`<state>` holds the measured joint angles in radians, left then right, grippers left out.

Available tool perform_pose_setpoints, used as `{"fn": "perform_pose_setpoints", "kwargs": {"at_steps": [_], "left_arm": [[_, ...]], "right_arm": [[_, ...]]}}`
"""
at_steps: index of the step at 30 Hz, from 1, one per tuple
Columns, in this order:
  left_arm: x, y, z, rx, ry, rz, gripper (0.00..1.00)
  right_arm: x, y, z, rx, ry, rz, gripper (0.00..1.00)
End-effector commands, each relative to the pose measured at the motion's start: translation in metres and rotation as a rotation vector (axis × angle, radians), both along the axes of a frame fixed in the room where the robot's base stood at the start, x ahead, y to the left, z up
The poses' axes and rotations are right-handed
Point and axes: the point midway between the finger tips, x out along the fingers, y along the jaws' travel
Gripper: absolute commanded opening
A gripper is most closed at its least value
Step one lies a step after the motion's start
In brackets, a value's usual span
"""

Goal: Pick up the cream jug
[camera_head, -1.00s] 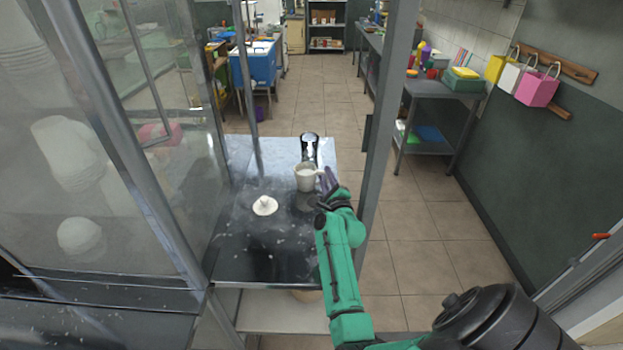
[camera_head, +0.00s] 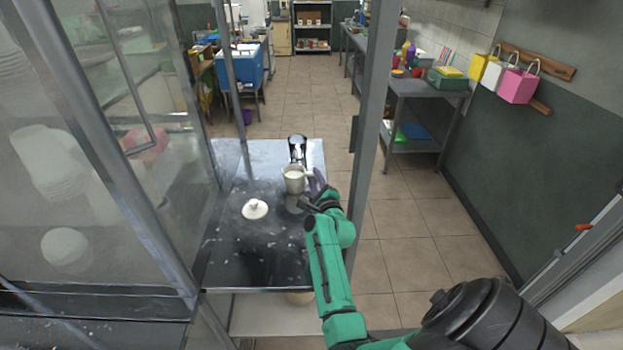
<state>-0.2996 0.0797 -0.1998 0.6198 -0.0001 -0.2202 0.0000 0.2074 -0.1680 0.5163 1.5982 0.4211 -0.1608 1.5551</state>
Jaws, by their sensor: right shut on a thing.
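The cream jug (camera_head: 294,180) is a small off-white cup-like vessel with a side handle, near the far end of the dark metal counter (camera_head: 245,262). It looks upright; whether its base touches the counter is too small to tell. My right gripper (camera_head: 313,184) is at the jug's right side, shut on the jug at its handle. The fingers are small and partly hidden by my green arm. My left gripper is not in view.
A white lid with a knob (camera_head: 255,209) lies on the counter left of the jug. A shiny dark metal fixture (camera_head: 297,150) stands just behind the jug. A metal post (camera_head: 367,130) rises right of the counter, and glass panels stand left.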

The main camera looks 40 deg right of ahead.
Motion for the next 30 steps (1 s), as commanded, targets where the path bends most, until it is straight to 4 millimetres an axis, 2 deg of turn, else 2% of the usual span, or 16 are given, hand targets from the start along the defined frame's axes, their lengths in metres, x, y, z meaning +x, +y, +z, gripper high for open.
{"fn": "perform_pose_setpoints", "kwargs": {"at_steps": [8, 22, 30], "left_arm": [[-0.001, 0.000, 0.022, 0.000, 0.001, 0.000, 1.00], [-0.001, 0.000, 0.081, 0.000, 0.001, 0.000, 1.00], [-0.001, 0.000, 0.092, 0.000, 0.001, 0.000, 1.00]], "right_arm": [[0.000, 0.000, 0.021, 0.001, 0.001, 0.000, 0.00], [0.000, 0.000, 0.082, 0.000, -0.004, -0.002, 0.00], [0.000, 0.000, 0.099, -0.001, -0.004, -0.001, 0.00]]}}
